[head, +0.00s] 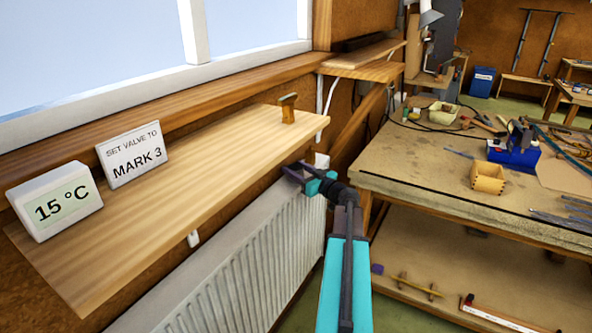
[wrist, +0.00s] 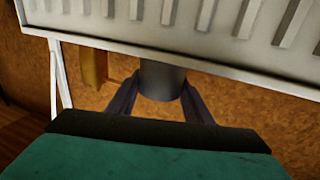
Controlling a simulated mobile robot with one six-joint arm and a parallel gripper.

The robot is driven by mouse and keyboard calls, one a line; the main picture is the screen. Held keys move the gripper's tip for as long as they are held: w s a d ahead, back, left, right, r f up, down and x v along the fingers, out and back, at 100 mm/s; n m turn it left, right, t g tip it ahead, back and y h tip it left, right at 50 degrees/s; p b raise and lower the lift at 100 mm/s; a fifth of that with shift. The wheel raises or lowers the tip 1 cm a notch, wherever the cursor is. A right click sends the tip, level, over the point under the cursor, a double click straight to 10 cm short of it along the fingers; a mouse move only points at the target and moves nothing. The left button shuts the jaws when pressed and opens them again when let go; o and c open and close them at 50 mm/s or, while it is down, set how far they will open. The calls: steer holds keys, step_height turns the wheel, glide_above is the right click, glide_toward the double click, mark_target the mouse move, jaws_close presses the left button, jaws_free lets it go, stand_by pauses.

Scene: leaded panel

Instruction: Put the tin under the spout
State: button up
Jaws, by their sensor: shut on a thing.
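My gripper (head: 300,174) is at the near side of the white radiator's upper right end, below the wooden shelf. In the wrist view its two dark fingers (wrist: 162,95) are shut on a plain grey cylinder (wrist: 162,78), one on each side. The cylinder's upper part meets the radiator's edge in that picture. I cannot tell whether it is a tin or a fitting of the radiator. In the head view my gripper hides it. I see no spout and no other tin that I can make out.
The radiator (head: 240,262) hangs under the wooden shelf (head: 175,190). A sign (head: 133,155) reads "SET VALVE TO MARK 3", beside a 15 °C display (head: 54,202). A small brass-coloured piece (head: 288,108) stands on the shelf. A cluttered workbench (head: 420,185) is on the right.

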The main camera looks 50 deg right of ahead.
steer(key=shift+f+b, duration=0.15)
steer(key=shift+b, duration=0.15)
steer(key=o, duration=0.8)
steer(key=shift+r+p, duration=0.25)
steer(key=shift+p, duration=0.3)
steer(key=s+b, duration=0.3)
steer(key=s, duration=0.9)
steer(key=shift+a+b, duration=0.4)
steer(key=shift+a, duration=0.05)
steer(key=shift+f, duration=0.15)
